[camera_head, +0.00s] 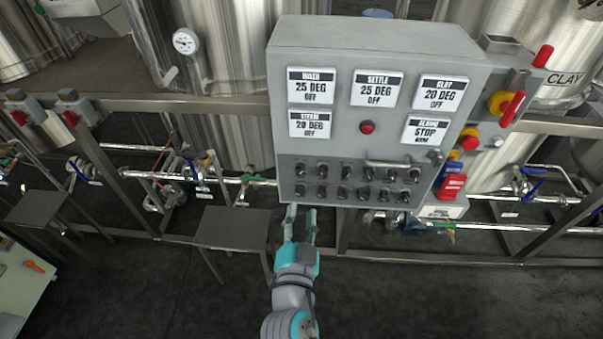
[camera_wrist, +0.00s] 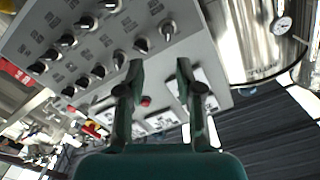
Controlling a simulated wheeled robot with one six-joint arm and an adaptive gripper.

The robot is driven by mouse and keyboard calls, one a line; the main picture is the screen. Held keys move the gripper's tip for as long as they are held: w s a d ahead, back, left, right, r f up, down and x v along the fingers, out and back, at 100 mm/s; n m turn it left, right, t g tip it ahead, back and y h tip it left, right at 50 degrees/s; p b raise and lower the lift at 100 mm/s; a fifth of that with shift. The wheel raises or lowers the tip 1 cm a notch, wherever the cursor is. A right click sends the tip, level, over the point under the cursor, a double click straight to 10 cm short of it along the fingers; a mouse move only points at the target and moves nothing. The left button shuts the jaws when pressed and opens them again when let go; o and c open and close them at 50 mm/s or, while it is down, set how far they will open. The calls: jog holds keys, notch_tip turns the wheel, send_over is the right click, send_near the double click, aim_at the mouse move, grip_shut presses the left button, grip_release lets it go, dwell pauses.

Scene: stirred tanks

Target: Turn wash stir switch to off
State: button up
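The grey control panel (camera_head: 375,45) stands upright ahead, with two rows of dark switches (camera_head: 345,172) on its lower dark strip. The switch labels are too small to read, so I cannot tell which is the wash stir switch. A WASH display (camera_head: 311,86) at the panel's upper left reads 25 DEG, OFF. My gripper (camera_head: 302,210) is open and empty, at the panel's lower left edge. In the wrist view my gripper (camera_wrist: 159,64) has its fingers apart, with a silver-and-black switch (camera_wrist: 167,28) beyond the gap. No touch is visible.
A handle bar (camera_head: 395,163) crosses the panel at lower right. A red-handled yellow switch (camera_head: 508,106) and red button (camera_head: 469,141) sit on its right side. A small table (camera_head: 232,228) stands left of my arm. Pipes and metal frames run behind; the near floor is mostly clear.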

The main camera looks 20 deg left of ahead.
aim_at(301, 173)
jog(key=x, duration=0.7)
jog(key=a+r+x, duration=0.1)
jog(key=x, duration=0.3)
grip_shut()
